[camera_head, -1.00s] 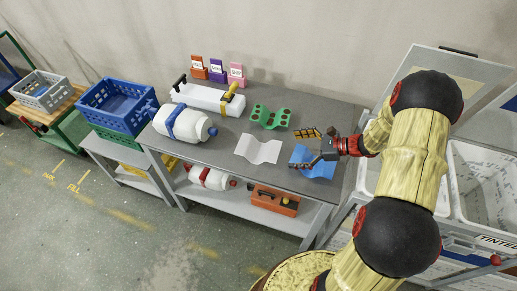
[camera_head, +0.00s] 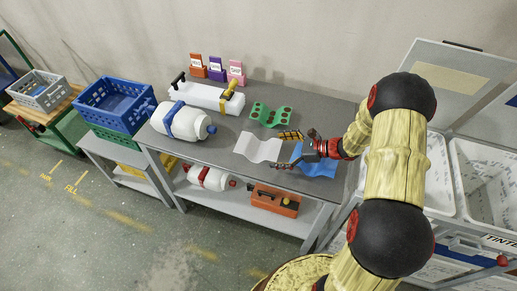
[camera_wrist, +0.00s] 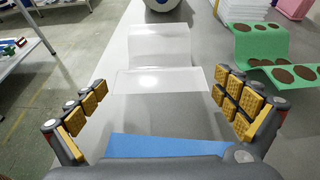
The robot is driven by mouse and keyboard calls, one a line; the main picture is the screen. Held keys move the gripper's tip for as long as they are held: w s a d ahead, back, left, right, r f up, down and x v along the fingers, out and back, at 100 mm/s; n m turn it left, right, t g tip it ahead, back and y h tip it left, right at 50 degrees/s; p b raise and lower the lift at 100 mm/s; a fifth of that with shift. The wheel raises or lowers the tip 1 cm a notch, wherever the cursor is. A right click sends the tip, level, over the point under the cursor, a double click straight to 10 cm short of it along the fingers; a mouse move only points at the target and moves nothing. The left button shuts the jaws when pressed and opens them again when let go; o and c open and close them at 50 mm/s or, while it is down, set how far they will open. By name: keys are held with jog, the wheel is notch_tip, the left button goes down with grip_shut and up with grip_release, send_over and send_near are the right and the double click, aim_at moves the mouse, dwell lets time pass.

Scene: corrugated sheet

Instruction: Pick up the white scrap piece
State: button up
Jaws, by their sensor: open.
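The white scrap piece (camera_head: 257,147) is a wavy corrugated sheet lying on the grey table. It also shows in the wrist view (camera_wrist: 158,50), ahead of the fingers and roughly centred between them. My gripper (camera_head: 286,149) is open, with its yellow-padded fingers spread at the right edge of the white piece. In the wrist view the gripper (camera_wrist: 168,108) has nothing between its pads except a view of the table and sheet. A blue sheet (camera_head: 318,163) lies under and behind my gripper. A green sheet with brown spots (camera_head: 270,115) lies just beyond the white one.
A white canister with a blue band (camera_head: 181,122) lies to the left on the table. A white box-shaped tool (camera_head: 208,97) and several coloured card holders (camera_head: 216,70) stand at the back. Large white bins (camera_head: 485,180) are at the right.

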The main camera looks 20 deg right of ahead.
jog(key=shift+c, duration=0.9)
jog(key=c, duration=1)
jog(key=shift+o, duration=0.2)
jog(key=shift+r, duration=0.1)
